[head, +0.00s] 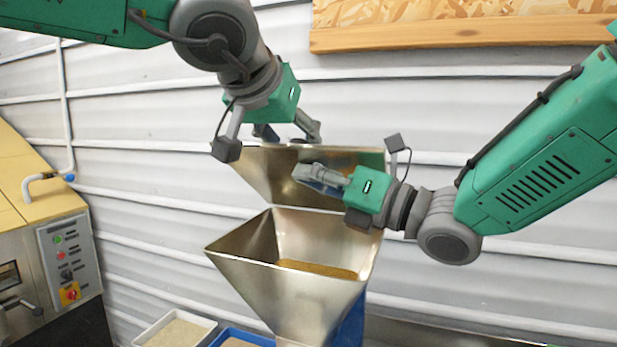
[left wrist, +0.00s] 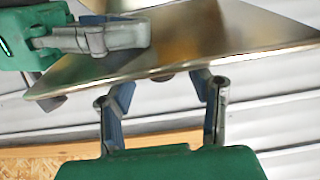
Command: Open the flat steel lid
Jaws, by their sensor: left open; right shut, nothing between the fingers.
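The flat steel lid (head: 268,174) stands tilted up behind the mouth of the steel hopper (head: 300,290), which is uncovered and shows brown grain-like material inside. My left gripper (head: 288,135) is open at the lid's upper edge. In the left wrist view its spread fingers (left wrist: 165,88) reach toward the lid (left wrist: 220,45), with their tips at or just behind its edge; contact is unclear. My right gripper (head: 308,174) is shut and empty in front of the lid's face, close to it. It also shows in the left wrist view (left wrist: 125,36) at upper left.
A machine with a control panel (head: 70,255) stands at the left. A white tray (head: 150,330) and a blue tray (head: 235,333) sit below the hopper. A wooden board (head: 450,35) is on the corrugated wall behind.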

